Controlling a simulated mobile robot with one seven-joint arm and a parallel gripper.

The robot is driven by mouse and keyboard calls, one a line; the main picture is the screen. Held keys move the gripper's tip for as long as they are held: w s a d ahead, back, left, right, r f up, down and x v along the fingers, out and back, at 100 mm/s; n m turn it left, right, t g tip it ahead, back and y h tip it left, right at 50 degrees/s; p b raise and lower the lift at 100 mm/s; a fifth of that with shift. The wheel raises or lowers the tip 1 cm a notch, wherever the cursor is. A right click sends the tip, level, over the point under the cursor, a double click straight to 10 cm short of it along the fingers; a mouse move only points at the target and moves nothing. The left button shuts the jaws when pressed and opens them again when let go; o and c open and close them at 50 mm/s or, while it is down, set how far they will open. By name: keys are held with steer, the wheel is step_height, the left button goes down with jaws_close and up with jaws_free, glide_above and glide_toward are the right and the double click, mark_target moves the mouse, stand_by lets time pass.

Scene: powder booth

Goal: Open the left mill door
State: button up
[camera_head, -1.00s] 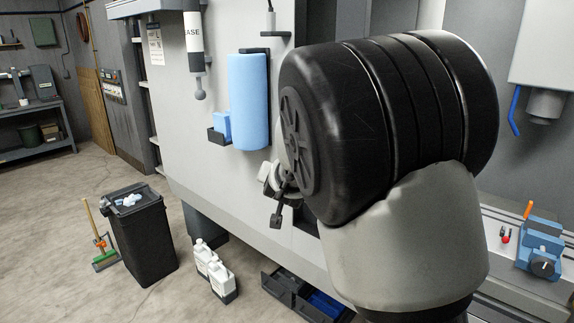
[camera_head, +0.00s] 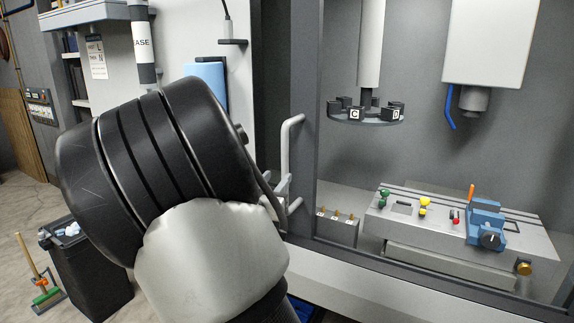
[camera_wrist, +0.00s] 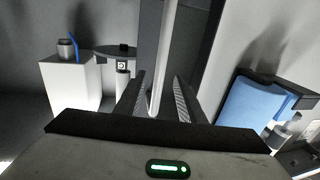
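The left mill door's upright grey handle (camera_head: 287,150) is mounted beside a dark upright frame (camera_head: 306,110) in the head view. In the wrist view the handle (camera_wrist: 162,60) stands as a pale bar between the two fingers of my gripper (camera_wrist: 158,95). The fingers are apart, with a visible gap on each side of the bar. In the head view my gripper (camera_head: 283,188) shows only in part at the handle's lower end; my arm hides the rest. I cannot tell whether the mill interior shows through glass or an opening.
Inside the mill are a tool carousel (camera_head: 366,115), a table (camera_head: 440,236) and a blue vise (camera_head: 486,224). A blue roll (camera_head: 206,76) hangs on the wall left of the handle. A black bin (camera_head: 88,270) and a broom (camera_head: 40,285) stand on the floor at left.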

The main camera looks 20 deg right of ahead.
steer(key=x, duration=1.2)
steer(key=shift+w, duration=0.25)
steer(key=shift+d, duration=0.1)
jaws_close()
